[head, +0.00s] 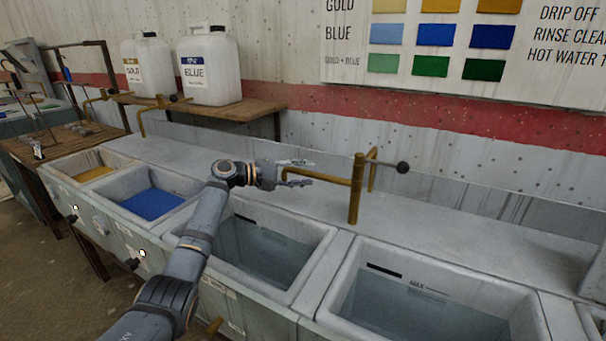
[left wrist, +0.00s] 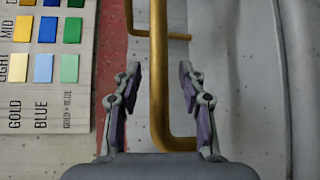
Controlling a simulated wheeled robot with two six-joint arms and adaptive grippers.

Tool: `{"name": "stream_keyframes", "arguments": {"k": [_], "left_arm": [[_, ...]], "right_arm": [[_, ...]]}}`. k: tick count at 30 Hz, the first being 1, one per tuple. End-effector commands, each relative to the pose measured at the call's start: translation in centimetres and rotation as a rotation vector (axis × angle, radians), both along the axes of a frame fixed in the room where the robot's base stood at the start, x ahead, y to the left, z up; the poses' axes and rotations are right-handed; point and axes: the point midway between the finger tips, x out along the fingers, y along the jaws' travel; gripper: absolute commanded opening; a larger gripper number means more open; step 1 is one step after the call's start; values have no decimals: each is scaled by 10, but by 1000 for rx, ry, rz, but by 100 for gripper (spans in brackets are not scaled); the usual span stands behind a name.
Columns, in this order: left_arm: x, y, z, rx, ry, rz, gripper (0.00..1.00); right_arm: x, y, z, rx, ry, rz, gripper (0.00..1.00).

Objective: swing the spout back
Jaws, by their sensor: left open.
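The brass spout (head: 336,180) is a bent pipe on an upright brass post (head: 354,205) behind the basins. Its arm reaches left from the post toward my left gripper (head: 309,172). A lever with a dark round knob (head: 402,167) sticks out to the right of the post. In the left wrist view the spout (left wrist: 159,80) runs lengthwise between the two open fingers of my left gripper (left wrist: 160,72), with gaps on both sides. It bends to the right near the palm. My right gripper is not in view.
Below are a gold basin (head: 118,160), a blue basin (head: 187,196) and two basins of clear-looking liquid (head: 318,262) (head: 345,290). Two white jugs (head: 150,68) (head: 208,68) stand on a wooden shelf (head: 240,110). A colour chart (head: 465,45) hangs on the wall behind.

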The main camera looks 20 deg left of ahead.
Motion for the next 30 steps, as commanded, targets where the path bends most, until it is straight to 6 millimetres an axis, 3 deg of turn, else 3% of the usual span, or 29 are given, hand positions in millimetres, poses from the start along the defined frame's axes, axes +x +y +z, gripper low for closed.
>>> {"name": "stream_keyframes", "arguments": {"k": [5,19,30], "left_arm": [[-5,9,1,3,0,3,41],[-66,85,13,3,2,1,41],[-74,93,16,0,0,-1,41]], "right_arm": [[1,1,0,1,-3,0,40],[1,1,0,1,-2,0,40],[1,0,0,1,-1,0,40]]}}
